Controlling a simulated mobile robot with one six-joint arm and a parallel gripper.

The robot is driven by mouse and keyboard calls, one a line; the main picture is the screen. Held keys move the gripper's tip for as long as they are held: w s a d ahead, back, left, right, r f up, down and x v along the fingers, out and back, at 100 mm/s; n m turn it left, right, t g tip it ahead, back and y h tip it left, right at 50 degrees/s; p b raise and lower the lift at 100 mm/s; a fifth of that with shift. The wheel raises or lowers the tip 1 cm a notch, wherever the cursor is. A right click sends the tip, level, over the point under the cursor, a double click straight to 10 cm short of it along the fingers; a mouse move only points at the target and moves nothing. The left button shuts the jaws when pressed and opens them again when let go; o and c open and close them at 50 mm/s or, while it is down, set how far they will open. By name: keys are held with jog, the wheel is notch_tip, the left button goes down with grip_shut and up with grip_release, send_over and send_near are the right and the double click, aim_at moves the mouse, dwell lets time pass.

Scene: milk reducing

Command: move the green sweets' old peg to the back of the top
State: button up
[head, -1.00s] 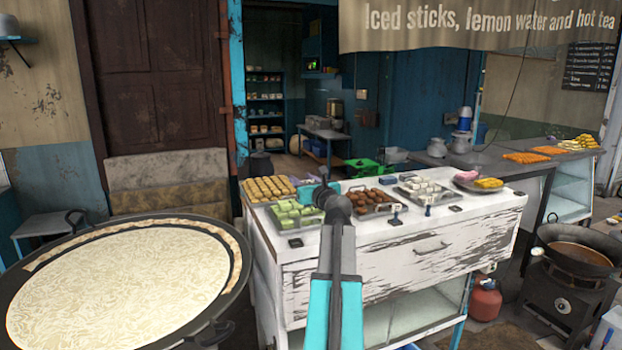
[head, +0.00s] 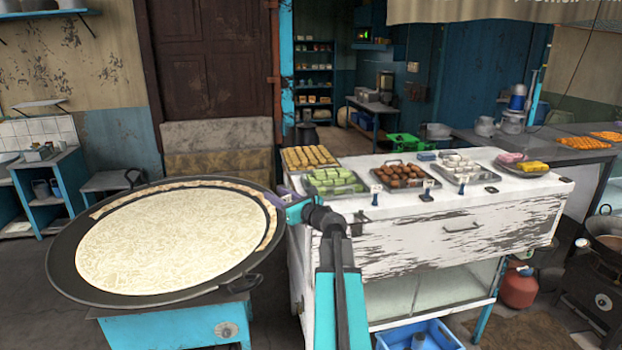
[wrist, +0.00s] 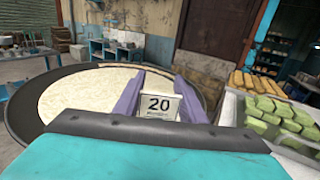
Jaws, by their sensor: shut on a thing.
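My gripper (wrist: 157,80) has purple fingers and is shut on a small peg with a white card reading 20 (wrist: 159,106). In the head view my gripper (head: 287,200) is over the gap between the big pan and the left end of the white counter. The held peg cannot be made out there. The green sweets (head: 333,181) lie in a metal tray at the counter's left end; they also show right of my gripper in the wrist view (wrist: 270,118). The counter top (head: 400,207) is white and worn.
A wide pan of pale milk (head: 180,240) stands left of the counter. A tray of yellow-brown sweets (head: 310,157) is behind the green ones, with brown sweets (head: 400,174) to their right. Other pegs with cards (head: 427,190) stand along the counter's front.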

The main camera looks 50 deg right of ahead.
jog(key=w+a+f+n+g+y, duration=0.1)
jog(key=a+f+n+y, duration=0.25)
jog(key=a, duration=0.75)
jog(key=w+a+f+n+g+y+b, duration=0.15)
jog(key=a+f+y, duration=0.35)
jog(key=a, duration=0.6)
jog(key=w+a+f+n+g+y, duration=0.1)
jog(key=a+f+n+y, duration=0.3)
jog(key=a, duration=0.8)
jog(key=s+a+f+n+g+y+b, duration=0.3)
jog(key=a+f+b, duration=0.6)
jog(key=a+f, duration=0.5)
jog(key=shift+s+a+g+y, duration=0.5)
jog(key=shift+s+a, duration=0.2)
jog(key=shift+s, duration=0.25)
